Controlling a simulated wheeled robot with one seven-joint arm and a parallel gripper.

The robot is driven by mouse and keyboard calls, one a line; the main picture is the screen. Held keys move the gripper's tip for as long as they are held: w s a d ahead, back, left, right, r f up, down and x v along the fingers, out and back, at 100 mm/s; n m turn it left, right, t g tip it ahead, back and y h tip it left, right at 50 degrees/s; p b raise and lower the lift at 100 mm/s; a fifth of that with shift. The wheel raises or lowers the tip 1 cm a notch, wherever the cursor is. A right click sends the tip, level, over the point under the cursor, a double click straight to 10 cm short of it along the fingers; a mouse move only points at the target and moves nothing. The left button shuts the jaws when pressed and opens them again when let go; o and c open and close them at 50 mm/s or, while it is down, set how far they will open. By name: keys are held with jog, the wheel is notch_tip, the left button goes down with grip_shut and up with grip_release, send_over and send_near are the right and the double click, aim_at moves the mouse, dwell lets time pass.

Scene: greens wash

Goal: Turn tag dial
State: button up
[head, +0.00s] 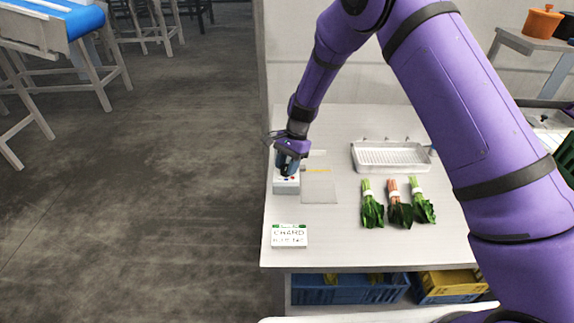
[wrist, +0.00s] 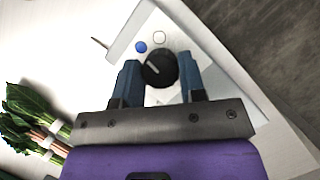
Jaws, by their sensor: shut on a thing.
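The tag dial is a round black knob (wrist: 160,69) with a pale pointer line, on top of a light grey box (wrist: 140,27). In the wrist view my gripper (wrist: 159,75) has its two blue fingers on either side of the knob, shut on it. A blue button and a white button sit beside the knob on the box. In the head view the box (head: 286,186) stands near the table's left edge, and my gripper (head: 288,163) comes down on it from above, hiding the knob.
A white card (head: 289,236) reading CHARD lies at the front left of the table (head: 335,250). Several leafy bunches (head: 398,212) lie to the right, with a metal tray (head: 390,157) behind them. A grey pad (head: 319,190) lies beside the box.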

jog(key=n+h, duration=0.1)
jog(key=n, duration=0.1)
jog(key=n+h, duration=0.1)
jog(key=n, duration=0.2)
jog(key=shift+w+a+n+g, duration=0.1)
jog(key=shift+n+g, duration=0.2)
jog(key=shift+g, duration=0.1)
jog(key=shift+n+h, duration=0.8)
jog(key=shift+n, duration=1.5)
jog(key=o, duration=0.9)
jog(key=shift+r, duration=0.1)
jog(key=v, duration=1)
jog(key=shift+w+a+r, duration=0.15)
jog(key=shift+w+r, duration=0.05)
jog(key=shift+r, duration=0.1)
